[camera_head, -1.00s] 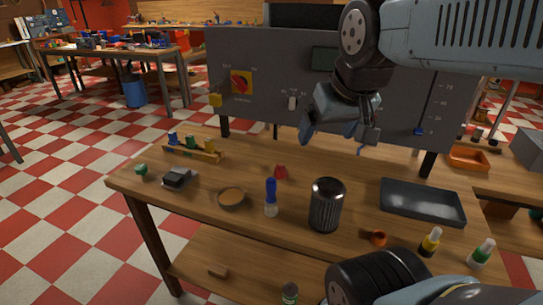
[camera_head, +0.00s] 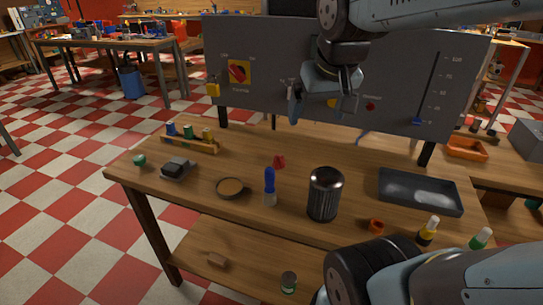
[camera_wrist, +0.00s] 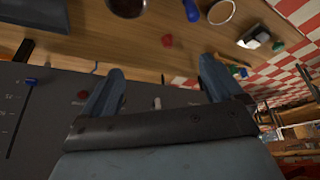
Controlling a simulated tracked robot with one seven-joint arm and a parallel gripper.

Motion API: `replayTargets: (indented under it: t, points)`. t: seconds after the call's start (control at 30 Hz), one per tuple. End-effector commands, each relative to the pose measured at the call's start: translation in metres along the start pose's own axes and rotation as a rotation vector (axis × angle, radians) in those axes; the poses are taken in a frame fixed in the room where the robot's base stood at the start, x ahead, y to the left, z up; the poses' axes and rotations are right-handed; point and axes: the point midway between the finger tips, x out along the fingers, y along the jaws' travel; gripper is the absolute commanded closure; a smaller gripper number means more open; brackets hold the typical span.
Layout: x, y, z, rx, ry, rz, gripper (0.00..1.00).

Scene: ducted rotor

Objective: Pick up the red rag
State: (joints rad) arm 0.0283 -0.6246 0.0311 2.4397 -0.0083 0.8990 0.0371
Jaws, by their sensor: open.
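The red rag (camera_head: 279,161) is a small crumpled red piece on the wooden table, behind the blue-topped bottle. It also shows in the wrist view (camera_wrist: 167,40), above and between my two fingers in the picture. My gripper (camera_head: 325,110) is open and empty, held in front of the grey control panel, above the table and to the right of the rag. In the wrist view, my gripper (camera_wrist: 160,82) shows both fingers spread apart with nothing between them. The rag is not touched by my gripper.
On the table (camera_head: 320,233) stand a dark ribbed can (camera_head: 325,195), a blue-topped bottle (camera_head: 270,187), a round shallow dish (camera_head: 231,188) and a dark tray (camera_head: 420,190). The grey panel (camera_head: 270,60) rises along the back edge. The table around the rag is clear.

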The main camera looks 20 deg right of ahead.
Motion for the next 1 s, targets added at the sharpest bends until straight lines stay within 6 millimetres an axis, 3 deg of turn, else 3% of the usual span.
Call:
replayTargets:
  t: [0.47,1.0]
  points:
    - [0.072,-0.003,-0.084,0.071,-0.177,0.043,0.06]
    - [0.194,-0.003,-0.15,0.16,-0.365,0.042,0.06]
